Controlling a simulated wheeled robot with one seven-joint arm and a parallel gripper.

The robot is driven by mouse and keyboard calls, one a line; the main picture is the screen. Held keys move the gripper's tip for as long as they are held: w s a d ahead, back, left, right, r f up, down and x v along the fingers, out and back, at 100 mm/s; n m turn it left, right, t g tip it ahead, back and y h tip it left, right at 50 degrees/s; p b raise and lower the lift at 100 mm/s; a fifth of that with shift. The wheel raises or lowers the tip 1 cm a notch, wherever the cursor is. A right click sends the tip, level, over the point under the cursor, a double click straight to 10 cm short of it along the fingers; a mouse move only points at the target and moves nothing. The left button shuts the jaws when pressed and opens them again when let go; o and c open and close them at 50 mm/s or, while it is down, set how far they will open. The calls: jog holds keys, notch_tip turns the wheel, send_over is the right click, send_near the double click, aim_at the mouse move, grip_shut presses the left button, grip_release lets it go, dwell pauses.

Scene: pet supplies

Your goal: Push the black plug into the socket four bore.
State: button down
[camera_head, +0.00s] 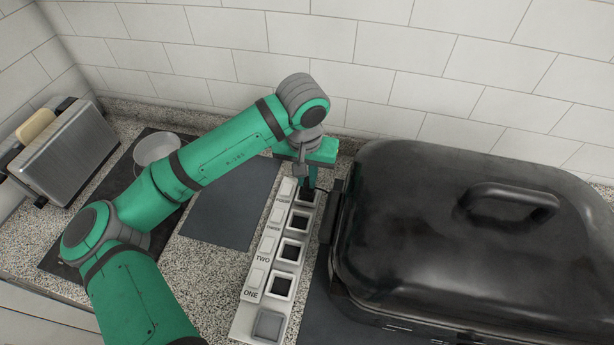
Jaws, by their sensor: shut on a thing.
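A white socket strip (243,318) lies on the counter, with square bores beside the labels ONE, TWO, THREE and FOUR. The socket four bore (305,197) is at the far end, beside the label FOUR. My gripper (308,180) points down above that far end and is shut on the black plug (309,189). The plug is small and dark and partly hidden by the gripper. It is at or just over the socket four bore; I cannot tell how deep it sits. The bores beside ONE, TWO and THREE look empty.
A large black roaster (430,250) with a handled lid stands close along the right of the strip. A dark mat (232,205) lies to the left. A metal toaster (65,150) and a grey bowl (157,148) are farther left. A tiled wall is behind.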

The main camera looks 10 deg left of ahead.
jog(key=shift+f, duration=1.4)
jog(key=c, duration=1.7)
grip_release()
jog(key=r, duration=0.3)
jog(key=s+r, duration=0.1)
jog(key=r, duration=0.6)
jog(key=shift+s+r, duration=0.15)
jog(key=shift+r, duration=0.2)
